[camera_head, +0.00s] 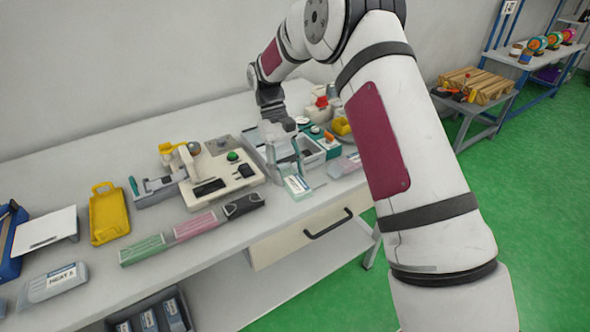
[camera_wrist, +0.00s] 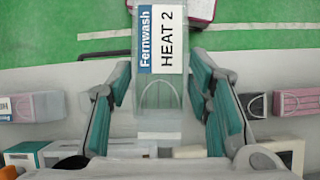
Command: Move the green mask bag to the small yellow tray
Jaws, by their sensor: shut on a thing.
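My gripper (camera_head: 287,160) is over the right part of the bench in the head view. In the wrist view its teal fingers (camera_wrist: 172,108) are shut on a pale, see-through pouch (camera_wrist: 158,92) labelled "Fernwash HEAT 2". The pouch also shows below the fingers in the head view (camera_head: 298,185).
A pink pack (camera_head: 195,226) and a dark block (camera_head: 243,205) continue the front row. A cream machine (camera_head: 222,172) stands between my gripper and the tray. A white-topped stand (camera_head: 45,230) and another labelled pouch (camera_head: 53,282) are at far left. Bare bench lies behind the tray.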

